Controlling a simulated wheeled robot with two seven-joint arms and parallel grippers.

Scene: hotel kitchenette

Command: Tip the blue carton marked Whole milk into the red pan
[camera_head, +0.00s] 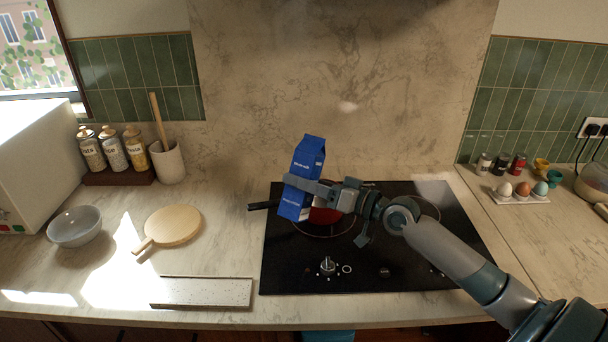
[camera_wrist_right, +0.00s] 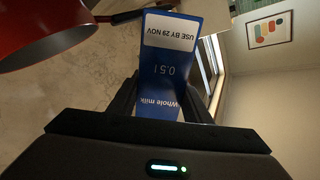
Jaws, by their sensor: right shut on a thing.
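The blue carton (camera_head: 302,172) is held over the black hob, tilted slightly, its top leaning to the right. In the right wrist view the carton (camera_wrist_right: 172,65) shows the words Whole milk and a white use-by label. My right gripper (camera_head: 308,187) is shut around the carton's middle. The red pan (camera_head: 325,215) sits on the hob behind and below the carton and gripper, mostly hidden by them. Its dark handle (camera_head: 262,205) points left. The pan (camera_wrist_right: 45,30) also shows at the upper left of the right wrist view. My left gripper is out of view.
The hob (camera_head: 290,272) has control knobs at its front. A grey bowl (camera_head: 75,227), a round wooden board (camera_head: 173,226) and a speckled slab (camera_head: 205,293) lie to the left. Eggs in a holder (camera_head: 521,198) and small jars stand at the right.

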